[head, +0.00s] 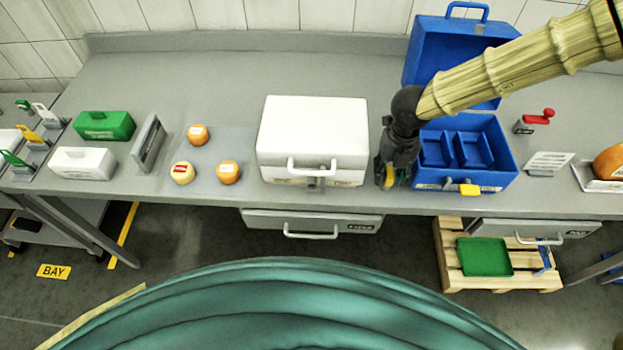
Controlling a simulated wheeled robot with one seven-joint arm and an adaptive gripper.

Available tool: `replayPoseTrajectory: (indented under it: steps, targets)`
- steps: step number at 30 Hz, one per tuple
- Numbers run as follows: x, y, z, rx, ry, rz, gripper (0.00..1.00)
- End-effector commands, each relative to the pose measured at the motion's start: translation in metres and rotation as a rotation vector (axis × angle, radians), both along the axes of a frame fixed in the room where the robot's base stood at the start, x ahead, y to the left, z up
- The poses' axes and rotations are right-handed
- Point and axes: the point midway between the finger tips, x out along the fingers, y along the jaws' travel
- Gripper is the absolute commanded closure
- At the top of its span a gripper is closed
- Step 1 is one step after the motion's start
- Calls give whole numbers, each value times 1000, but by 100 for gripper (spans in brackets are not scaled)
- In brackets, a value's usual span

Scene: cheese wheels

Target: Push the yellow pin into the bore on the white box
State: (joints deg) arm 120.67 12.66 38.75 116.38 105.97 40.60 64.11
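The large white box (312,128) stands closed on the grey bench in the middle of the head view, with a white handle and a small grey fitting on its front. I cannot make out the bore for certain. My gripper (388,180) points down just right of this box, apart from it, near the bench's front edge. A small yellow piece shows between its dark fingers; it may be the yellow pin, but it is too small to tell whether the fingers are closed on it.
The open blue box (428,180) with a yellow latch (469,190) stands close right of my gripper. Three cheese wheels (198,134) lie on a mat at left, by a grey upright plate (148,143), a green box (104,125) and a small white box (82,163). A red-handled clamp (536,121) is at right.

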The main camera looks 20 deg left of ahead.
Motion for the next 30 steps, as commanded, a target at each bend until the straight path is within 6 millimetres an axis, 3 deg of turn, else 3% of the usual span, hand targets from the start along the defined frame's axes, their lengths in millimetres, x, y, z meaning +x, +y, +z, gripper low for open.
replayPoseTrajectory:
  steps: [1, 7, 30]
  targets:
    - [0, 0, 0, 0, 0, 0, 63]
    - [0, 0, 0, 0, 0, 0, 99]
    - [0, 0, 13, 0, 0, 0, 100]
